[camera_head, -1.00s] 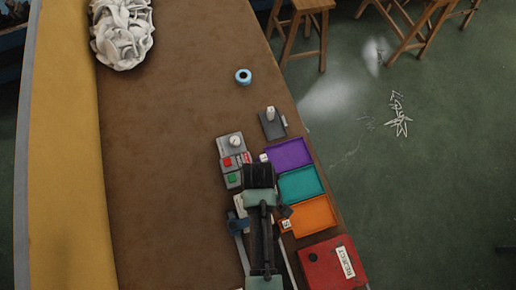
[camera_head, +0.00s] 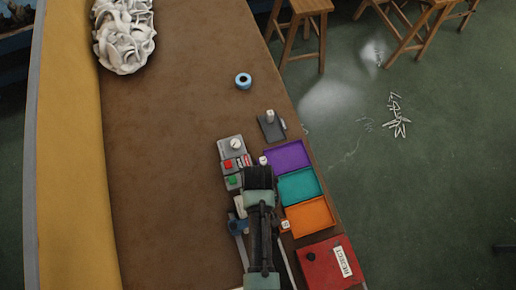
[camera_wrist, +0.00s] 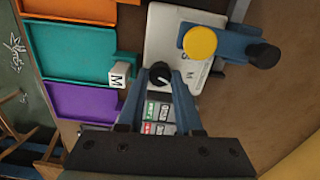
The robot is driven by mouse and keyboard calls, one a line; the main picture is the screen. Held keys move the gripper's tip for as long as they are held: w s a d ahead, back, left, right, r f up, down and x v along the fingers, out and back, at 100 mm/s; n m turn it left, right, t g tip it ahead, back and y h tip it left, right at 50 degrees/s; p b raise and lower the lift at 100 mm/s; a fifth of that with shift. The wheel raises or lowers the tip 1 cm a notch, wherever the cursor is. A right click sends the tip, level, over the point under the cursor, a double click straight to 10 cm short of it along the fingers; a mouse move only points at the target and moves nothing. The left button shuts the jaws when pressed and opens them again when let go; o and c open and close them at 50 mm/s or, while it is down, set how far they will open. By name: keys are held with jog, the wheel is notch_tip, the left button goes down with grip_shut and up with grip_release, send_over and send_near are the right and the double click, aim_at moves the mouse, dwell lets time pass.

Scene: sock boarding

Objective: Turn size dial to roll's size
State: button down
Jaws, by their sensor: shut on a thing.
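In the wrist view, my gripper (camera_wrist: 160,82) has its two blue fingers closed around a small black dial (camera_wrist: 160,73) at the edge of a white panel (camera_wrist: 172,30). An "S" and other letters show on the panel beside the dial; the pointer's exact setting is too small to read. A white block marked "M" (camera_wrist: 120,74) stands just left of the fingers, apart from them. In the head view, my own arm covers the dial and fingertips. No sock roll is clearly identifiable.
Purple (camera_head: 287,155), teal (camera_head: 299,186) and orange (camera_head: 311,216) trays line the table's right edge, with a red reject box (camera_head: 325,265) below.

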jog(key=shift+m+p, duration=0.75)
jog(key=shift+m, duration=1.55)
jog(key=c, duration=0.6)
grip_release()
notch_tip(320, 180, up, 13)
jog(key=shift+b, duration=0.3)
